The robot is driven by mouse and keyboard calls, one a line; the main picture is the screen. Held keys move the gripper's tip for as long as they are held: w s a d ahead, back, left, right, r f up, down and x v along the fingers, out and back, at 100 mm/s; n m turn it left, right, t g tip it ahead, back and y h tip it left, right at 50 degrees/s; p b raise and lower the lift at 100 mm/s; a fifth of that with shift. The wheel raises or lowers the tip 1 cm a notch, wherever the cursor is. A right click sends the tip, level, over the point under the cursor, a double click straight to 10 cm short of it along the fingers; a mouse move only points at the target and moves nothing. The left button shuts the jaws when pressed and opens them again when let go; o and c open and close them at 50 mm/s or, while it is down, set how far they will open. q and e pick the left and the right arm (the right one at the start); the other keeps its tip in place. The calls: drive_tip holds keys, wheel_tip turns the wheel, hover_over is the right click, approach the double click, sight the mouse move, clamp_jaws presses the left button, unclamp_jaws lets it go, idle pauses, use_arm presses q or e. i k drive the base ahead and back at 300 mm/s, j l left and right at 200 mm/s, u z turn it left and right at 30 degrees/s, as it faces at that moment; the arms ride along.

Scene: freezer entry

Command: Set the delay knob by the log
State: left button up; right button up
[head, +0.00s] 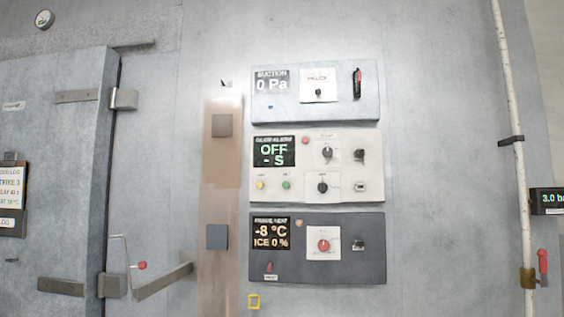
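A log board (11,190) hangs at the left edge on the door, partly cut off. Its small text seems to include a strike line and a delay line, but the figures are too blurred to be sure. The white middle panel (371,190) has a display (275,151) reading "OFF" and "- S". It carries an upper black knob (327,153) and a lower black knob (322,187), each on a white plate. Their labels are too small to read, so I cannot tell which is the delay knob. Neither gripper is in view.
Above is a suction panel (337,109) reading 0 Pa. Below is a dark panel (365,270) with a red knob (323,245), reading -8 °C. A door handle bar (162,281) juts out at lower left. A white pipe (515,130) runs down the right.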

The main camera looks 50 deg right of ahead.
sight(327, 152)
drive_tip(key=l+z, duration=0.15)
drive_tip(key=l, duration=0.3)
drive_tip(key=i+l+z, duration=0.15)
drive_tip(key=l, duration=0.3)
drive_tip(key=l+z, duration=0.15)
drive_tip(key=l, duration=0.3)
drive_tip(key=i+l+z, duration=0.1)
drive_tip(key=l, duration=0.35)
drive_tip(key=i+l+z, duration=0.15)
drive_tip(key=l, duration=0.25)
drive_tip(key=i, duration=0.05)
